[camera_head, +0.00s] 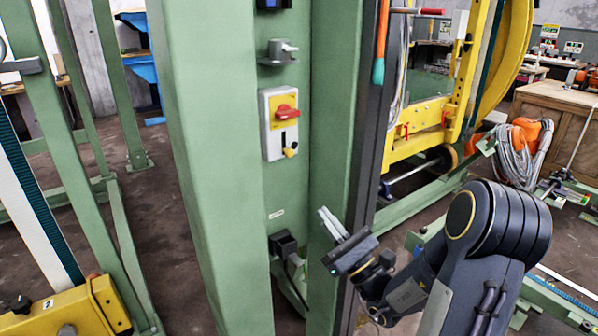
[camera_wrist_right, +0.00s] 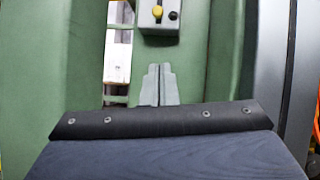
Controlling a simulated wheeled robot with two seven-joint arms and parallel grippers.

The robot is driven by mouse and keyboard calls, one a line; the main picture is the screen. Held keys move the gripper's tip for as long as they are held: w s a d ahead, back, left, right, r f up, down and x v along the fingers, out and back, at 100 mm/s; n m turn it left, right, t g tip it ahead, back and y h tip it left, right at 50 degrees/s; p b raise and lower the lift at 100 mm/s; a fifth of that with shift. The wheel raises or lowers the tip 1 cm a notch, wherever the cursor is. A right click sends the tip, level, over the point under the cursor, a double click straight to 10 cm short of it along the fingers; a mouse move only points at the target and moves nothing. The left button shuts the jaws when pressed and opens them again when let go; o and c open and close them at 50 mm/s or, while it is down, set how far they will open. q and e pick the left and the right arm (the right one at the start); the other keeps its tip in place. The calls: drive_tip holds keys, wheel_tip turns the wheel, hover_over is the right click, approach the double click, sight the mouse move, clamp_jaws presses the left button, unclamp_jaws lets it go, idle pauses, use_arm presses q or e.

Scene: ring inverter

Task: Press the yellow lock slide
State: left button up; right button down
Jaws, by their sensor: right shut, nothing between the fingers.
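The yellow lock slide (camera_head: 290,149) is a small knob low on a grey switch box with a red rotary handle (camera_head: 286,112) on a yellow plate. The box is fixed to a green column. The slide also shows at the top of the right wrist view (camera_wrist_right: 158,12), where the box's upper part is cut off. My right gripper (camera_head: 325,215) is below and to the right of the slide in the head view, apart from it. Its fingers (camera_wrist_right: 159,72) are shut together and empty, pointing toward the column below the box. My left gripper is not seen.
Green column walls (camera_head: 336,120) flank the switch box on both sides. A grey lever fitting (camera_head: 281,52) sits above it and a dark fitting (camera_head: 284,243) below. The space directly before the box looks clear.

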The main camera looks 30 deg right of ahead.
approach(285, 152)
drive_tip(key=w+f, duration=0.2)
drive_tip(key=w, duration=0.2)
drive_tip(key=shift+w+a+r, duration=0.1)
drive_tip(key=shift+w+r, duration=0.05)
drive_tip(key=shift+r, duration=0.9)
drive_tip(key=shift+w+a+r, duration=0.1)
drive_tip(key=shift+a+r, duration=0.05)
drive_tip(key=shift+r, duration=0.85)
drive_tip(key=shift+p, duration=0.3)
